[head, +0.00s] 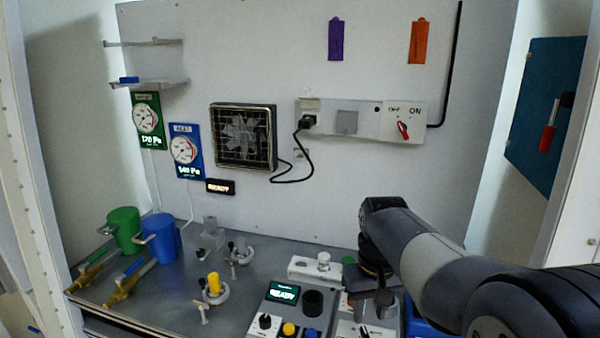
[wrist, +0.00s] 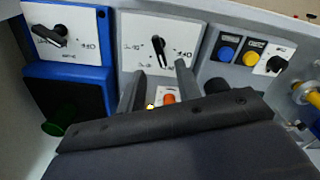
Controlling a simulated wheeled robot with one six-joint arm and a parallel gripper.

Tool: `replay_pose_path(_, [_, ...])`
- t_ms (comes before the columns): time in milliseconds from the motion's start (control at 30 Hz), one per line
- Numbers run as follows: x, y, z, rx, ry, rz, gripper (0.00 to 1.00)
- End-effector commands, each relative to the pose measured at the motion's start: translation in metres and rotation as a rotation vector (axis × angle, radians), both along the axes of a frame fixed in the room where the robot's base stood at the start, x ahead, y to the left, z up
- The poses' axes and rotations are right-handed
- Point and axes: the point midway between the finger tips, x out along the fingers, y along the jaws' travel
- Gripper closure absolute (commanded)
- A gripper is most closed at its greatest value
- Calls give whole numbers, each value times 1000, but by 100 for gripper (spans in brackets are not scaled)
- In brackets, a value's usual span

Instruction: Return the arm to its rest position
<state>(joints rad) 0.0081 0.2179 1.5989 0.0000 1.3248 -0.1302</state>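My arm (head: 440,262) reaches in from the lower right in the head view, bent downward over the control panels at the front right of the bench. My gripper (wrist: 161,72) shows in the wrist view as two dark fingers with a gap between them. It is open and holds nothing. A white panel with a black rotary knob (wrist: 158,50) lies just beyond the fingertips. An orange button (wrist: 168,98) shows between the fingers, lower down. In the head view the gripper is mostly dark against the panels, and its fingertips are hard to make out.
A panel with a READY display (head: 284,293) stands left of my gripper. Green (head: 123,230) and blue (head: 161,240) cylinders and small valves stand further left. The back wall carries a fan (head: 243,137) and a switch with red handle (head: 403,129). The space above the bench is clear.

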Motion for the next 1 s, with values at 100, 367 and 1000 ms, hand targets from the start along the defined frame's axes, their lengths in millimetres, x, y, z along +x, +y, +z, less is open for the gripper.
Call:
replay_pose_path(100, [-1,0,-26,0,5,0,67])
replay_pose_path(367, [0,0,-62,0,-1,47,67])
replay_pose_path(1000, [0,1,-60,0,0,176,67])
